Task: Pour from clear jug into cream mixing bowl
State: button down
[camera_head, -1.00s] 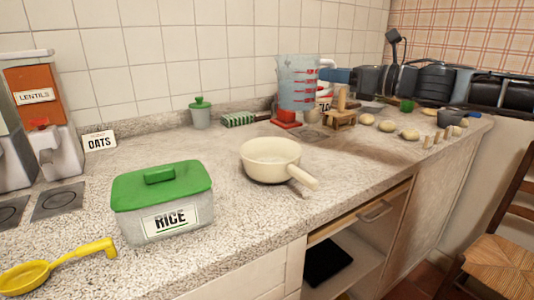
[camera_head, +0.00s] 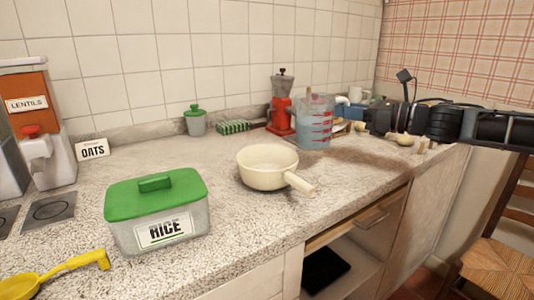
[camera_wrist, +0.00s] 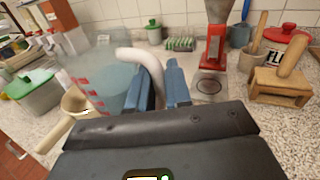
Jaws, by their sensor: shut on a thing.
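The clear jug (camera_head: 314,124) with red markings is upright, to the right of and behind the bowl in the head view. It holds bluish contents. My gripper (camera_head: 358,109) is shut on the jug's white handle, on its right side. In the wrist view the blue fingers (camera_wrist: 162,88) close around the white handle, and the jug (camera_wrist: 98,75) is at the left. The cream mixing bowl (camera_head: 267,166) stands on the counter with its handle toward the lower right. In the wrist view the bowl (camera_wrist: 76,101) is partly seen behind the jug. Whether the jug touches the counter is unclear.
A rice box (camera_head: 160,214) with a green lid and a yellow ladle (camera_head: 58,270) are at the front left. A red grinder (camera_head: 281,104) stands behind the jug. A wooden stand (camera_wrist: 278,84) is at right in the wrist view. Counter around the bowl is clear.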

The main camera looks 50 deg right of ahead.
aim_at(345, 98)
jog(key=r+p, duration=0.1)
jog(key=a+r+n+g+p, duration=0.1)
jog(key=r+p, duration=0.1)
jog(key=p, duration=0.1)
jog(key=shift+w+a+r+n, duration=0.1)
jog(key=shift+w+a+n, duration=0.1)
jog(key=shift+w+n, duration=0.2)
jog(key=a+r+p, duration=0.1)
jog(key=p, duration=0.1)
jog(key=w+a+r+n+g+p, duration=0.1)
jog(key=p, duration=0.1)
jog(key=shift+n+g+h, duration=0.3)
jog(key=shift+h, duration=0.1)
jog(key=a+p, duration=0.1)
jog(key=w+a+r+n+g+h+p, duration=0.1)
jog(key=a+r+n+p, duration=0.1)
jog(key=p, duration=0.1)
jog(key=shift+w+a+r+g, duration=0.1)
jog(key=shift+w+a+g, duration=0.15)
jog(key=shift+w+g, duration=0.15)
jog(key=shift+w+a+r+n+g+h+p, duration=0.1)
jog(key=shift+w+a+n+g+h+p, duration=0.15)
jog(key=shift+a+n+h, duration=0.2)
jog(key=shift+w+a+r+n+g+h+p, duration=0.15)
jog(key=shift+a+n+h+p, duration=0.1)
jog(key=shift+a+n+h, duration=0.15)
dwell(2.8)
